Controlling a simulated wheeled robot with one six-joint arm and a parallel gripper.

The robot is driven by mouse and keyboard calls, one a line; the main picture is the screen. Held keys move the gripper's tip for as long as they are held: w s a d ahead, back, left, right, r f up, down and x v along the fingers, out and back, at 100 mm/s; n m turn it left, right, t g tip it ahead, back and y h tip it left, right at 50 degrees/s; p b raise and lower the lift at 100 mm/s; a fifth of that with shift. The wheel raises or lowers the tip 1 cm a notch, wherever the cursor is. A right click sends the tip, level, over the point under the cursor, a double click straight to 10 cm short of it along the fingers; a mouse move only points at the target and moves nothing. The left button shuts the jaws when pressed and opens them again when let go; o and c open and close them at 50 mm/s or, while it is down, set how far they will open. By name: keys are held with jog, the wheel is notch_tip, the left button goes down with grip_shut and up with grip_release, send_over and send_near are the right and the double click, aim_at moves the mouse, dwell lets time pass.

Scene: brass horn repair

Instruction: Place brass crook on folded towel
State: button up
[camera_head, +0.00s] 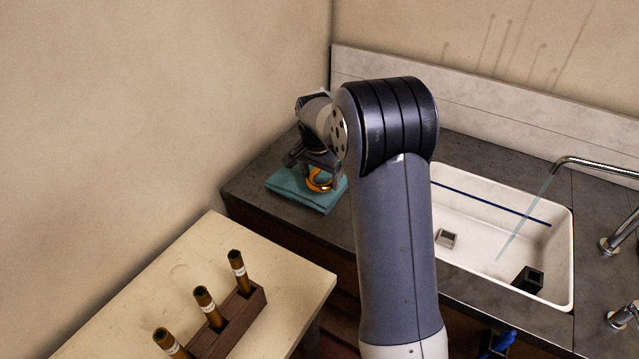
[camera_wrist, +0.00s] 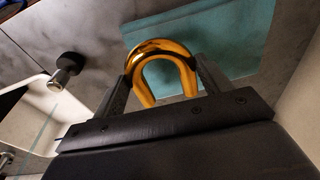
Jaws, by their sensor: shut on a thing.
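The brass crook (camera_head: 319,180) is a shiny golden U-shaped tube. My gripper (camera_head: 318,172) is shut on it, at the left end of the dark counter. In the wrist view the crook (camera_wrist: 160,65) sits between the two fingers of my gripper (camera_wrist: 160,85), its bend pointing away from the palm. The folded towel (camera_head: 290,188) is teal and lies flat on the counter under the crook. The towel (camera_wrist: 232,38) also shows behind the crook in the wrist view. I cannot tell whether the crook touches the towel. My arm hides part of the counter.
A white sink (camera_head: 470,215) with running water lies right of my arm, holding a small light block (camera_head: 446,238) and a dark block (camera_head: 528,280). A chrome faucet (camera_head: 600,167) is at the right. A pale table (camera_head: 165,275) in front carries a wooden rack (camera_head: 228,325) with brown tubes.

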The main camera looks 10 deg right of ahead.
aim_at(320, 195)
jog(key=shift+f, duration=1.75)
jog(key=shift+f, duration=0.15)
jog(key=o, duration=1)
jog(key=r, duration=0.4)
jog(key=s+r, duration=0.1)
jog(key=r, duration=0.3)
jog(key=a+r, duration=0.1)
jog(key=r, duration=0.3)
jog(key=shift+s+r+b, duration=0.1)
jog(key=shift+s+b, duration=0.15)
jog(key=shift+b, duration=0.15)
